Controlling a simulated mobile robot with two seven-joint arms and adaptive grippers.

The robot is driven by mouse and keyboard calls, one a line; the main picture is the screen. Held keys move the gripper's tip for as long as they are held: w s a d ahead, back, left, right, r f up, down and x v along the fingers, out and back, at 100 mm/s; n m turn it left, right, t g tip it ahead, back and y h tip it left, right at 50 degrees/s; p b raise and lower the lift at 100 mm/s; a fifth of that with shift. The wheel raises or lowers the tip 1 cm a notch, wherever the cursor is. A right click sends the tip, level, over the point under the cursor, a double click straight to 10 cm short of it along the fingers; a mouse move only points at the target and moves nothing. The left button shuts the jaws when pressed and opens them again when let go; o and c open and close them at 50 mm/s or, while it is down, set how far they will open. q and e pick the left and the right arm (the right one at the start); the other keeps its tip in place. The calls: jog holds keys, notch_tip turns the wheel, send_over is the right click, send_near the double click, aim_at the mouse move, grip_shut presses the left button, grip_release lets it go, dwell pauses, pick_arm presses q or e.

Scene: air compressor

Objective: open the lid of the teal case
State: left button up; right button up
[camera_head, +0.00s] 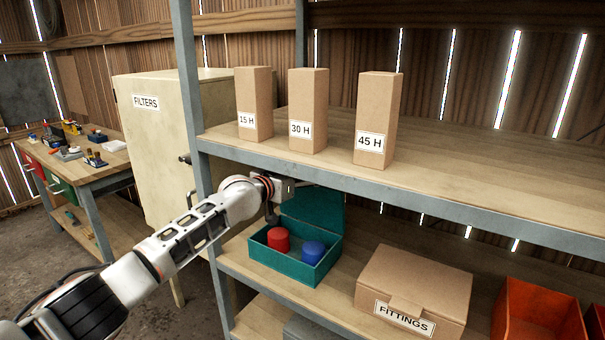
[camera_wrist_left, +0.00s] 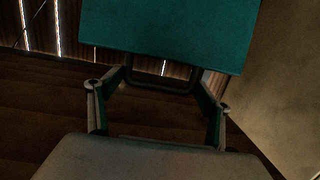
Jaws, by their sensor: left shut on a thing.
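The teal case (camera_head: 290,266) sits on the middle shelf. Its lid (camera_head: 318,208) is raised and stands about upright behind the box, so the inside shows. A red round object (camera_head: 278,239) and a blue round object (camera_head: 313,252) lie in the case. My left gripper (camera_head: 272,212) is at the left side of the raised lid, its fingers partly hidden. In the left wrist view the lid (camera_wrist_left: 170,32) fills the top, with a dark handle (camera_wrist_left: 163,87) at its edge. The left gripper (camera_wrist_left: 163,80) is shut on this handle. My right gripper is not in view.
The upper shelf (camera_head: 470,190) is close above the lid and carries cartons marked 15 H (camera_head: 254,100), 30 H (camera_head: 308,105) and 45 H (camera_head: 377,115). A FITTINGS carton (camera_head: 420,285) and a red bin (camera_head: 535,315) stand to the right. A metal post (camera_head: 190,90) is at left.

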pick_arm(q)
jog(key=o, duration=1.4)
jog(key=shift+r, duration=0.6)
jog(key=shift+s+f, duration=0.1)
jog(key=shift+f, duration=0.05)
jog(key=shift+f, duration=0.2)
jog(key=v, duration=1.2)
